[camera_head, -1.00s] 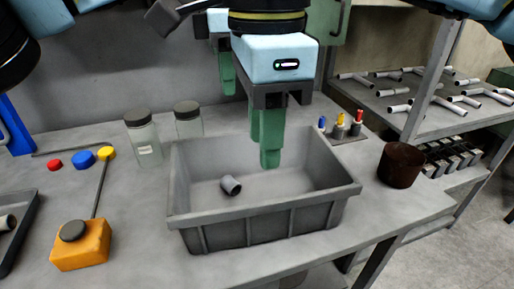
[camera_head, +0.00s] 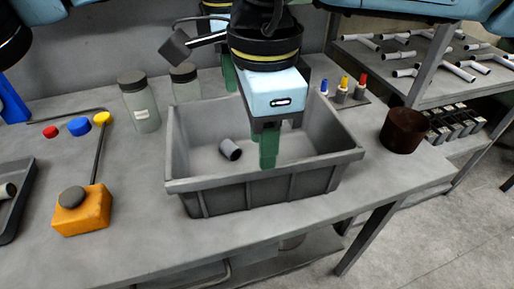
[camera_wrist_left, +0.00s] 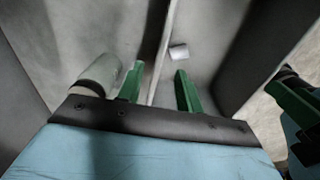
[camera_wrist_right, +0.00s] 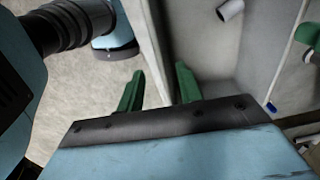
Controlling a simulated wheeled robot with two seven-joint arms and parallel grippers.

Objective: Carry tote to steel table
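The grey tote (camera_head: 205,185) stands on the grey table (camera_head: 120,255) in the head view. A short grey pipe piece (camera_head: 229,149) lies inside it. My right gripper (camera_head: 268,148) is at the tote's near wall. In the right wrist view its green fingers (camera_wrist_right: 158,90) are apart, with the wall between them. My left gripper (camera_head: 230,75) is at the far wall, mostly hidden behind the right one. In the left wrist view its fingers (camera_wrist_left: 155,88) are apart on either side of a wall edge.
A brown cup (camera_head: 402,130) and small coloured-tipped items (camera_head: 343,88) are to the right. An orange block (camera_head: 82,212) with a rod is to the left. A rack with white pipes (camera_head: 460,72) stands at the right.

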